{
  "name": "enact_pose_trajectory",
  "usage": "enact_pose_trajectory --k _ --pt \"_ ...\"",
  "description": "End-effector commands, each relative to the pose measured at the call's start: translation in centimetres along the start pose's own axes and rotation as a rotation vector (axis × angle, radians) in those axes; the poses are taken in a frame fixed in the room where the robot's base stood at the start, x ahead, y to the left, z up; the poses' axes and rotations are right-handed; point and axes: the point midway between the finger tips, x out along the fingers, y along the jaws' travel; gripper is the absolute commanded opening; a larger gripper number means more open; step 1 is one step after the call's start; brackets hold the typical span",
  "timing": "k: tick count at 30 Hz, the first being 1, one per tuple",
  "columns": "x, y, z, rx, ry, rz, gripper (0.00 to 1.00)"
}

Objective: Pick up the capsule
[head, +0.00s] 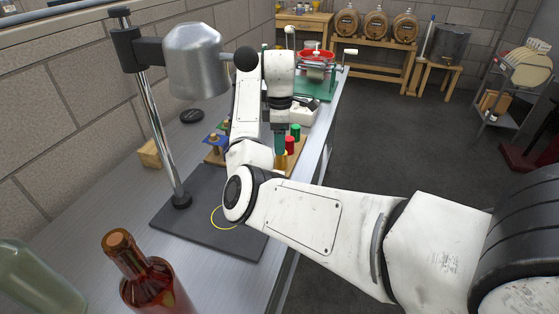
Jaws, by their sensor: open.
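Several small capsules stand on a wooden board (213,158) on the bench. I see a green capsule (295,132), a red capsule (289,145) and a yellow capsule (281,160) in a row along its right side. The task does not say which capsule is meant. My gripper (279,148) is open and points down just left of the red and green capsules. A dark teal part shows at its end. I cannot tell whether it touches any capsule. My arm hides part of the board and the lower part of the yellow capsule.
A metal stand with a silver bell-shaped head (196,62) rises from a dark mat (180,228). A red bottle (150,280) and a pale green bottle (35,280) stand in front. A green-based machine (318,80) is farther back.

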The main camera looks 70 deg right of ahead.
Motion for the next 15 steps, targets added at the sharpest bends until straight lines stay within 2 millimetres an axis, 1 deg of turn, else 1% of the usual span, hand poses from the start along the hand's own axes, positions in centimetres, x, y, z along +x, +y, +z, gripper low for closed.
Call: enact_pose_trajectory --k 1,3,8,15 --pt "0.8 -0.1 -0.1 -0.002 -0.001 -0.003 0.70" --pt "1.5 -0.1 -0.1 -0.001 0.000 -0.001 0.70" --pt "2.8 -0.2 0.0 -0.001 0.000 -0.001 0.70" --pt "6.1 -0.6 0.2 -0.001 0.000 -0.002 0.70"
